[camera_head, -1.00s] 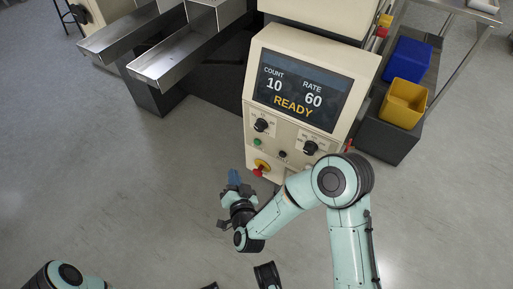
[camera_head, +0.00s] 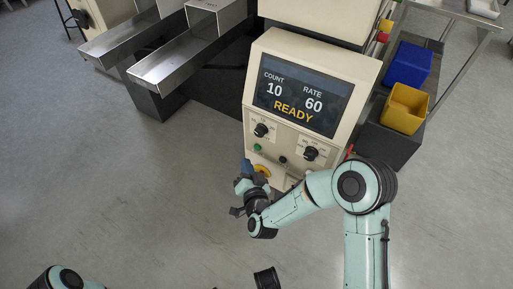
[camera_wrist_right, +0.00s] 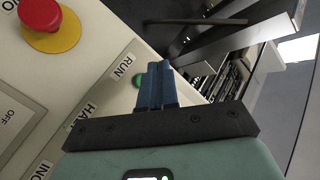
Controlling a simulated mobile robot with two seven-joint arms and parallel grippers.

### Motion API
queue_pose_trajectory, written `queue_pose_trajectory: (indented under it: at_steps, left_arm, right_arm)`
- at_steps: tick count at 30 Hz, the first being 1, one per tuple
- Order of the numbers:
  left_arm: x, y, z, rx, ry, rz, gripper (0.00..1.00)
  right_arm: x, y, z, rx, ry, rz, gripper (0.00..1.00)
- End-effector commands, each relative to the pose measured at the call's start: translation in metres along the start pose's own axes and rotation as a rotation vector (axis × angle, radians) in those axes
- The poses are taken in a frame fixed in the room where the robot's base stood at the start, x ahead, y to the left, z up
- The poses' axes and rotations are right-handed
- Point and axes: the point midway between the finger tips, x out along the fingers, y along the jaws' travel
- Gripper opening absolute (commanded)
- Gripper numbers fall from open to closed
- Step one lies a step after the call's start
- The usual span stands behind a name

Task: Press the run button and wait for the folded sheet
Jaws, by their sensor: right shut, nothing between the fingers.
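The control panel (camera_head: 287,135) stands in front of me, its screen (camera_head: 303,94) reading COUNT 10, RATE 60, READY. The green run button (camera_head: 258,148) is on the panel's lower left. In the right wrist view the green button (camera_wrist_right: 138,80) sits beside the label RUN, partly hidden behind the fingers. My right gripper (camera_head: 246,166) is shut and empty, its blue fingers (camera_wrist_right: 156,84) pointing at the panel close to the button. I cannot tell if they touch it. No folded sheet is visible.
A red emergency stop on a yellow base (camera_wrist_right: 48,24) is close to the gripper. Two dials (camera_head: 311,153) sit on the panel. Metal chutes (camera_head: 180,55) stand at the left; blue (camera_head: 408,63) and yellow bins (camera_head: 404,107) at the right. The left floor is clear.

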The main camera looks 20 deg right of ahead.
Motion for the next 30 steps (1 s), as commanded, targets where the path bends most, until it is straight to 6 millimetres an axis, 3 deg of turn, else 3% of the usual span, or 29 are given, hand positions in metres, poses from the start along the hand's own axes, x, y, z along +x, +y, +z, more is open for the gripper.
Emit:
queue_pose_trajectory:
  at_steps: [9,30]
  left_arm:
    - [0.004,-0.005,0.005,-0.006,-0.02,-0.009,0.43]
    - [0.004,-0.005,0.006,-0.007,-0.022,-0.01,0.43]
  right_arm:
    - [0.02,0.015,-0.015,-0.001,0.001,0.0,0.0]
    - [0.022,0.016,-0.016,-0.001,0.0,0.0,0.0]
